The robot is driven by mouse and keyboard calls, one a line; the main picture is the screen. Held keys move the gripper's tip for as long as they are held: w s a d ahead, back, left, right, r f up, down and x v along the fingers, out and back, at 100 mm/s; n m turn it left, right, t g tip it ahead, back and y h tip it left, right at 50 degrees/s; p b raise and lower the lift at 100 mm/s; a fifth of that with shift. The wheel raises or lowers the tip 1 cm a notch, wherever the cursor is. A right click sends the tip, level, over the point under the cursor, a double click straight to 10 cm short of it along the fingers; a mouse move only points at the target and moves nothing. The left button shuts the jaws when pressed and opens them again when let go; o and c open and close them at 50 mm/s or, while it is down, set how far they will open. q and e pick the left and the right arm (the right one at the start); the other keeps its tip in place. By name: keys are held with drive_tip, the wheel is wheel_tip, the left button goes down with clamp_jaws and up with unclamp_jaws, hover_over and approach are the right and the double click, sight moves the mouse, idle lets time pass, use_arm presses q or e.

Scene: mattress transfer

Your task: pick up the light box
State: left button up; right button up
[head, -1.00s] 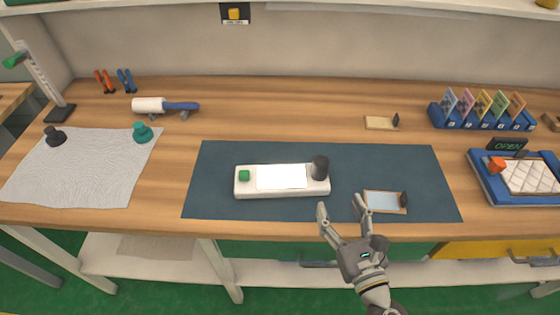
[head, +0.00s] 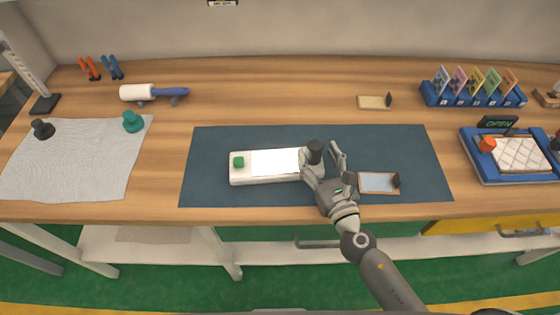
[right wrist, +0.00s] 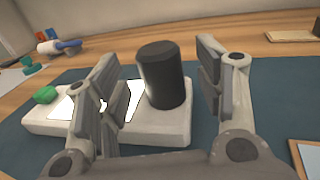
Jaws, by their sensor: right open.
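The light box (head: 262,177) is a flat white box with a lit white panel, a green button (head: 239,161) at its left end and a black cylindrical knob (head: 315,152) at its right end. It lies on the dark blue mat (head: 212,145). My right gripper (head: 323,158) is open at the box's right end. In the right wrist view, the black knob (right wrist: 162,75) stands between and beyond the open fingers (right wrist: 165,95); I see no clear contact. The left finger hides part of the box (right wrist: 174,127). My left gripper is not in view.
A small framed plate (head: 376,184) lies just right of my right gripper. A roller (head: 150,93), a grey cloth (head: 72,165) and a small wooden plate (head: 374,102) lie further off. A blue tray (head: 482,173) with a quilted pad sits at the right.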

drive_tip(key=shift+x, duration=1.55)
drive_tip(key=shift+s+d+f, duration=0.1)
drive_tip(key=shift+c, duration=0.2)
clamp_jaws()
